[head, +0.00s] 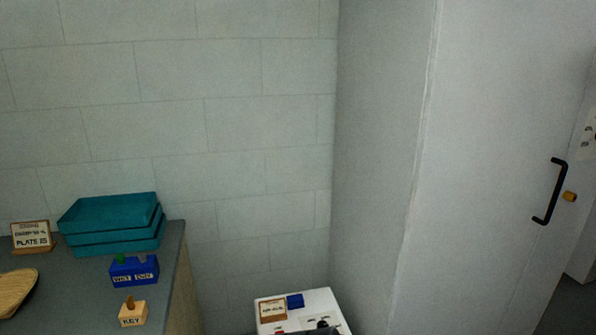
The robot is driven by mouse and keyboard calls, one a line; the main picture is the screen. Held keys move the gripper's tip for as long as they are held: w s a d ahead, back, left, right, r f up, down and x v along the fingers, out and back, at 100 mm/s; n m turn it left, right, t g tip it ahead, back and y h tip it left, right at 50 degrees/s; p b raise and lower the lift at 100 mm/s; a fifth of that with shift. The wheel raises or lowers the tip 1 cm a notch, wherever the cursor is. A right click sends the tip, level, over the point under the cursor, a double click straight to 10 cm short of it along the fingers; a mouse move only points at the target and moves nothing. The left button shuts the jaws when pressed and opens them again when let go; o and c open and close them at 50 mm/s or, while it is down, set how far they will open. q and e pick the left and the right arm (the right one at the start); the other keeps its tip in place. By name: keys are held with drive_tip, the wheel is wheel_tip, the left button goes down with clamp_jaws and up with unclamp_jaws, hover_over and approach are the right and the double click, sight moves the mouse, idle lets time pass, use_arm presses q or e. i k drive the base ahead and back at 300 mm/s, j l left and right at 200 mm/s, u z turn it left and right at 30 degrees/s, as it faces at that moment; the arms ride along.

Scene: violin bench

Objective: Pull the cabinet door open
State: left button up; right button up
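The tall grey cabinet door (490,150) fills the right side of the head view. It looks shut, with its surface flat and no clear gap along its left edge. A black bar handle (556,192) stands upright and slightly tilted near the door's right edge. A small orange-brown knob or peg (570,197) shows just right of the handle. Neither of my grippers is in view, and nothing touches the handle.
A dark bench top (75,290) at left holds stacked teal trays (110,222), a blue labelled block (134,270), a small key block (132,313) and a sign (32,237). A white unit (300,306) stands low beside the cabinet. A pale block wall is behind.

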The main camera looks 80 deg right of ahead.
sight(508, 79)
drive_tip(key=z, duration=0.95)
drive_tip(key=j+z, duration=0.1)
drive_tip(key=z, duration=1.4)
drive_tip(key=k+z, duration=0.1)
drive_tip(key=z, duration=1.35)
